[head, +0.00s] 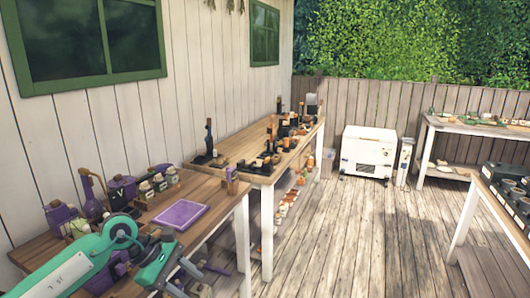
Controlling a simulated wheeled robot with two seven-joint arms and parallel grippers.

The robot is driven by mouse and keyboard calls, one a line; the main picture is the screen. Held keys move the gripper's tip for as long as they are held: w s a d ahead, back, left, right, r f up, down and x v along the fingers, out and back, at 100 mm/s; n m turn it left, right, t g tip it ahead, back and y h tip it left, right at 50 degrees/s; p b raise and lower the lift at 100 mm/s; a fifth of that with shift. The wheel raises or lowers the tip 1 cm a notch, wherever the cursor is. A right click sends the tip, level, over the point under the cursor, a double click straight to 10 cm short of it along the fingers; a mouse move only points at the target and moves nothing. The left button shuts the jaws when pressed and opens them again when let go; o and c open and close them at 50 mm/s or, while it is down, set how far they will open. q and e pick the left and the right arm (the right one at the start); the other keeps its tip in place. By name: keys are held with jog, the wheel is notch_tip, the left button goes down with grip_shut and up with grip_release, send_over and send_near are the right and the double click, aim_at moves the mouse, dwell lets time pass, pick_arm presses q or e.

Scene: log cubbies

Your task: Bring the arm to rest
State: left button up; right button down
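My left arm (85,262), teal with a round joint, comes in from the lower left, over the near end of the wooden table (165,215). My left gripper (186,278), teal and dark, is at the bottom of the head view, low by the table's front edge. Its fingertips are small and partly cut off by the frame, so I cannot tell whether it is open or shut. No held object can be made out. My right arm and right gripper are not in view.
Purple bottles (122,192), small jars (160,181) and a purple tray (180,215) stand close beyond my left arm. A second table (235,165) with dark bottles adjoins. A white chest (367,152) stands at the fence. The plank floor (350,235) is clear.

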pick_arm(q)
jog(key=s+d+r+n+t+h, duration=0.4)
jog(key=d+r+n+t+h, duration=0.45)
jog(key=d+n+h, duration=0.45)
jog(key=a+f+n+t+y, duration=0.5)
jog(key=a+n+y, duration=0.4)
jog(key=n, duration=0.7)
jog(key=a+f+n+t+y, duration=0.4)
jog(key=a+f+n+y, duration=0.3)
jog(key=n+y, duration=0.65)
jog(key=s+a+f+n+g+h, duration=0.1)
jog(key=s+f+n+g, duration=0.6)
jog(key=s+f, duration=0.45)
jog(key=s+a+f+n+g+h, duration=0.1)
jog(key=s+f+n+g, duration=0.65)
jog(key=s, duration=0.65)
notch_tip(320, 180, down, 29)
jog(key=m+g, duration=0.1)
jog(key=s+a+f, duration=0.2)
jog(key=s+f, duration=0.7)
jog(key=f, duration=0.1)
jog(key=s+a+f+g, duration=0.1)
jog(key=s+f, duration=0.9)
jog(key=f, duration=0.1)
jog(key=shift+s+a+f+m, duration=0.2)
jog(key=shift+a+f+m, duration=0.1)
jog(key=shift+a, duration=0.05)
